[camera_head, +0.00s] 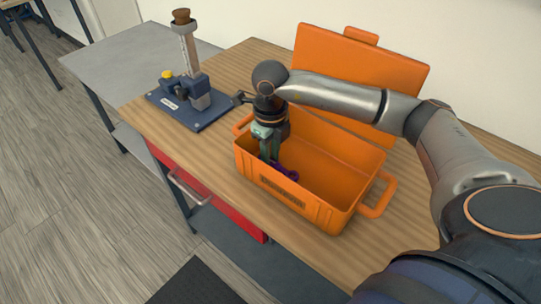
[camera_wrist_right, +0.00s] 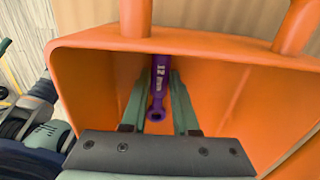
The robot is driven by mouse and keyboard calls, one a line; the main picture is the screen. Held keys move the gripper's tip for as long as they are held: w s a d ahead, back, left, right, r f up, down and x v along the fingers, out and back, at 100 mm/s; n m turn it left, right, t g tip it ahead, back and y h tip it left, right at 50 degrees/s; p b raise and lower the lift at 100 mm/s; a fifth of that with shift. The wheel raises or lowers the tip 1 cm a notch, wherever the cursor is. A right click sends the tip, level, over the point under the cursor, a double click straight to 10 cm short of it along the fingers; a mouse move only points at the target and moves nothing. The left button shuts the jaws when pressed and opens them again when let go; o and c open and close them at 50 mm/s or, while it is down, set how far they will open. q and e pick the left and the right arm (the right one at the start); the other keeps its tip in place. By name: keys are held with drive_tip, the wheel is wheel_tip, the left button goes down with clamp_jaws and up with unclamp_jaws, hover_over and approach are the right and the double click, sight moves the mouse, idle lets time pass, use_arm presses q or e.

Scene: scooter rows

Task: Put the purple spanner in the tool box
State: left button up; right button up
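The orange tool box (camera_head: 360,185) stands on the wooden bench with its lid (camera_head: 365,68) raised. My right gripper (camera_head: 270,155) points down into the left part of the box, its fingers apart. The purple spanner (camera_head: 288,172) is low inside the box at the fingertips, partly hidden in the head view by the fingers and the front wall. In the right wrist view, the spanner (camera_wrist_right: 157,85) lies lengthwise between the spread fingers, with some gap showing beside it. Whether it touches the box floor cannot be told. My left gripper is not in view.
A blue stand (camera_head: 190,105) with a clamp and an upright silver tube is left of the box. A grey table (camera_head: 125,60) adjoins the bench at the back left. A red drawer (camera_head: 225,212) is under the bench. Bare wood lies right of the box.

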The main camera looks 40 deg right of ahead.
drive_tip(key=o, duration=0.4)
wheel_tip(320, 180, up, 12)
drive_tip(key=p, duration=0.7)
drive_tip(key=shift+r, duration=0.2)
